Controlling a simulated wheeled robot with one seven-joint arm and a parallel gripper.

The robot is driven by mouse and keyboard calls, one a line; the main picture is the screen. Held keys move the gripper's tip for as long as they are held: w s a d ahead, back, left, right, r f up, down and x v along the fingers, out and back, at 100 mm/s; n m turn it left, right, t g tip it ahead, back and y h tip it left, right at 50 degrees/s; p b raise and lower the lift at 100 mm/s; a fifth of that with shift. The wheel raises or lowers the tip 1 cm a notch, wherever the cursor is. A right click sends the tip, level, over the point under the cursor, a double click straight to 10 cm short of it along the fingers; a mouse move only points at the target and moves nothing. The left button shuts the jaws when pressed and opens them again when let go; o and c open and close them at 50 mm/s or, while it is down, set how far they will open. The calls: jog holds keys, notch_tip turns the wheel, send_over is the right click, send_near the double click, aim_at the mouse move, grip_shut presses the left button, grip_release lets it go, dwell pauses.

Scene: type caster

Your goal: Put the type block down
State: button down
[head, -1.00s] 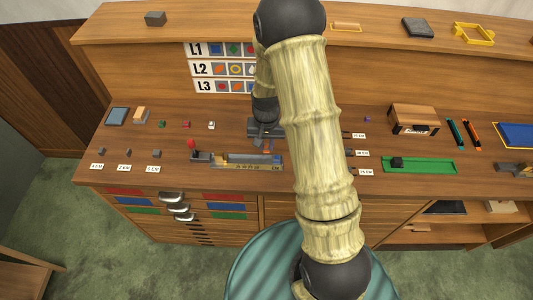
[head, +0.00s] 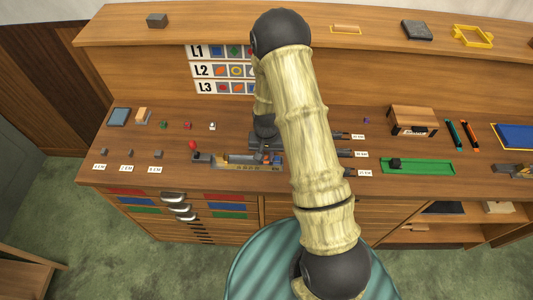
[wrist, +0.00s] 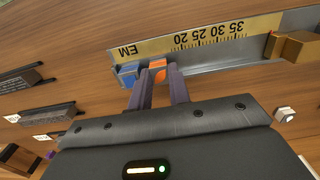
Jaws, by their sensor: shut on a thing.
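My gripper (wrist: 159,85) is shut on a type block (wrist: 158,68) with an orange face. In the wrist view the block is between the fingertips, at the left end of a metal stick with a yellow EM scale (wrist: 215,38). A blue block (wrist: 127,74) sits at that end, just left of the held one. I cannot tell whether the held block touches the stick floor or the blue block. In the head view the stick (head: 225,164) lies near the bench's front, and my arm partly covers the area around my gripper (head: 268,158).
A brass slider (wrist: 291,45) sits further along the stick. A red knob (head: 192,145) stands left of the stick. Small blocks and labels lie on the bench at left. A green tray (head: 430,167) with a dark block and a wooden box (head: 413,121) are at right.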

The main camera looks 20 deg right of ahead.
aim_at(267, 158)
jog(key=shift+s, duration=0.1)
jog(key=shift+f, duration=0.1)
jog(key=c, duration=1.6)
grip_release()
notch_tip(267, 158, up, 12)
jog(key=b, duration=0.3)
jog(key=shift+r, duration=0.2)
